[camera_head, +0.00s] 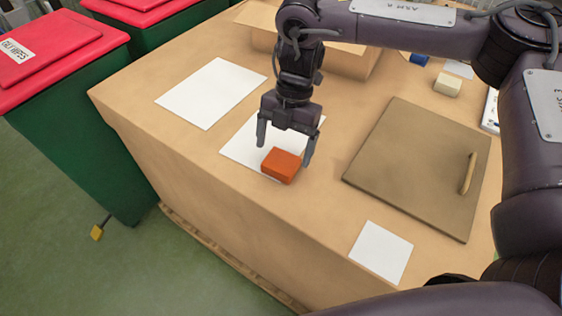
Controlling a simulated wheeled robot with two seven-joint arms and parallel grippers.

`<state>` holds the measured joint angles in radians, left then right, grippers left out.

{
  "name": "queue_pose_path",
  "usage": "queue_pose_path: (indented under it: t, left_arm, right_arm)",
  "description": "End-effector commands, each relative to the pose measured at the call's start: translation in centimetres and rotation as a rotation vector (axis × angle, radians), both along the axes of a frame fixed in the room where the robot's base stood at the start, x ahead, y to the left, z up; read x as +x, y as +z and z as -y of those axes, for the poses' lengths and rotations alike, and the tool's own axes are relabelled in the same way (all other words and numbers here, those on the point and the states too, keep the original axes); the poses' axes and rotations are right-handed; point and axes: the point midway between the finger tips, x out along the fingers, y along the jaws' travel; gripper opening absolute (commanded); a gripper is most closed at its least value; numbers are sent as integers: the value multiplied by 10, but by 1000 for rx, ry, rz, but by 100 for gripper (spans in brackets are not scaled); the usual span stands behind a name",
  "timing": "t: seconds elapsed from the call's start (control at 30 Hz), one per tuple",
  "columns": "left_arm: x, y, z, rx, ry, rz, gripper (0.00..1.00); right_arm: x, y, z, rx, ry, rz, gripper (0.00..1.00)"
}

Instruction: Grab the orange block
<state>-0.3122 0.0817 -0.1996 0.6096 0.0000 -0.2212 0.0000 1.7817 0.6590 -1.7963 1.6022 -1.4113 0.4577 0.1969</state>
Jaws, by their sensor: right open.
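An orange block (281,166) lies on a white sheet (238,146) near the front edge of the table (205,160). My right gripper (284,153) is above it, pointing down, with its jaws open. One finger shows to the left of the block and the other to its right. The block appears to rest on the sheet; I cannot tell whether a finger touches it. My left gripper does not show.
A brown board with a handle (408,168) lies to the right. White sheets lie at the left (210,92) and front right (381,251). A cardboard box (350,62) and a cream block (447,85) stand farther back. Green bins with red lids (50,58) stand left of the table.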

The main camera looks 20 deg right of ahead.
Motion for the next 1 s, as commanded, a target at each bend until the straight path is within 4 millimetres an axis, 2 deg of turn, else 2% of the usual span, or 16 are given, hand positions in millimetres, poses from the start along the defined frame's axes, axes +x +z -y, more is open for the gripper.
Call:
queue_pose_path:
  t: [0.2,0.4,0.5,0.87,1.0]
  left_arm:
    - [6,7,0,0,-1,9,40]
    - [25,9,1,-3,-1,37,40]
    - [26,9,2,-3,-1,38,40]
    - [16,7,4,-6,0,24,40]
    - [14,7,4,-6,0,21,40]
  right_arm:
    - [-7,-28,-5,-1,1,-3,89]
    - [-8,-34,-7,-1,0,-1,89]
    - [-8,-33,-6,-1,0,-1,89]
    - [-7,-33,-6,-1,0,-1,42]
    - [-7,-33,-6,-1,0,-1,39]
